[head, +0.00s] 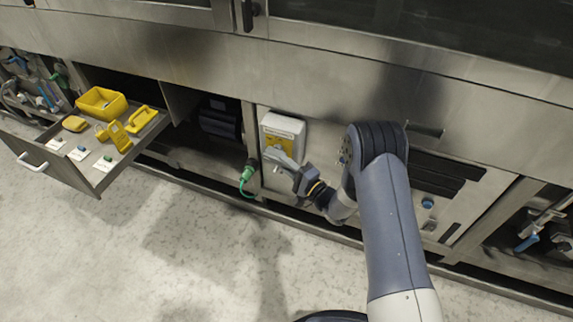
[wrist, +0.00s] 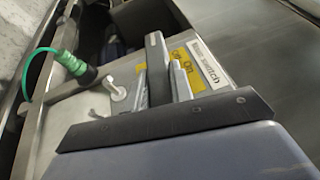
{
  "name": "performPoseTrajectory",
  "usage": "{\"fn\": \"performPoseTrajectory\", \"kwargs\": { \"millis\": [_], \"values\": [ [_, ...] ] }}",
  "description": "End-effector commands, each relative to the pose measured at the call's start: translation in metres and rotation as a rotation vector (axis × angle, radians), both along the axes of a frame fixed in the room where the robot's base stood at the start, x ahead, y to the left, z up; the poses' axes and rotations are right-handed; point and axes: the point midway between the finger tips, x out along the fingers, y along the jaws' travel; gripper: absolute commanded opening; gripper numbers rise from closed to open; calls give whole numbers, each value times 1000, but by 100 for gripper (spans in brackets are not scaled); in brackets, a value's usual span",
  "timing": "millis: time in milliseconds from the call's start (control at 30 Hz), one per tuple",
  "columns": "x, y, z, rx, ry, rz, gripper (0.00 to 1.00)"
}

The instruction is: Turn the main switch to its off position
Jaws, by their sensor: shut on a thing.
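The main switch (head: 284,128) is a pale box on the steel front, with a yellow plate on its face. In the wrist view its white label (wrist: 208,65) reads as a switch label, and the yellow plate (wrist: 181,58) shows "On". My gripper (head: 277,156) is at the lower part of the box, shut on the switch handle. In the wrist view my gripper's fingers (wrist: 165,82) reach onto the yellow plate. They hide most of the handle, so its exact angle cannot be told.
A green plug with cable (head: 248,172) hangs just left of the switch; it also shows in the wrist view (wrist: 75,65). An open drawer (head: 97,176) at left holds several yellow items and padlock-like pieces. The floor in front is clear.

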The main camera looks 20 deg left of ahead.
Motion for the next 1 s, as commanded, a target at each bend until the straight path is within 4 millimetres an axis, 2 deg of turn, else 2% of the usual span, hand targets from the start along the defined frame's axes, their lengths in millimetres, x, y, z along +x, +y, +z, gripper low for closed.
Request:
{"fn": "performPoseTrajectory", "kwargs": {
  "millis": [367, 700, 1000],
  "values": [
    [0, 0, 0, -4, 1, 0, 0],
    [0, 0, 8, -154, 12, 0, 0],
    [0, 0, 8, -165, 12, 0, 0]
  ]
}}
